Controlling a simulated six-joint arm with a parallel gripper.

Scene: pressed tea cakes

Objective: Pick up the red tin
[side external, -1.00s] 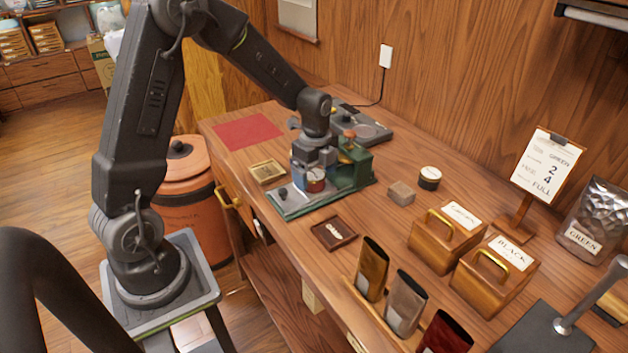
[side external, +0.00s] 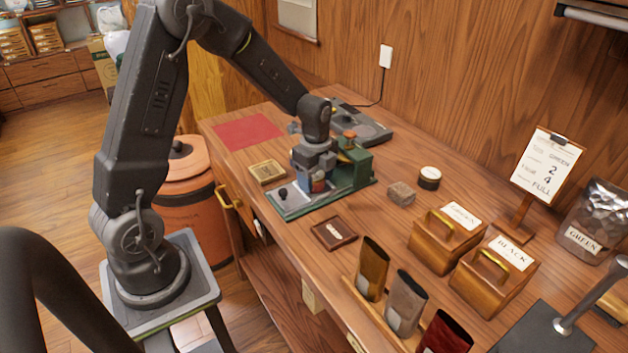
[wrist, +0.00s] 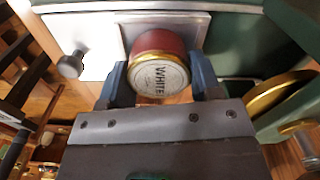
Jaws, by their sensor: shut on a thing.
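The red tin (wrist: 158,62) has a gold rim and a pale round lid marked WHITE. In the wrist view it sits between the two blue fingers of my gripper (wrist: 162,84), which is shut on it. In the side view my gripper (side external: 315,184) is at the green press (side external: 352,168), over its grey metal base plate (side external: 290,204). The tin is mostly hidden there by the fingers. I cannot tell whether it touches the plate.
A small wooden box (side external: 267,171) and a dark tray (side external: 334,247) flank the press. A grey-brown block (side external: 401,194) and a black round tin (side external: 429,178) lie to the right. Lidded wooden boxes (side external: 447,254) stand nearer. A red mat (side external: 248,131) lies clear at the far left.

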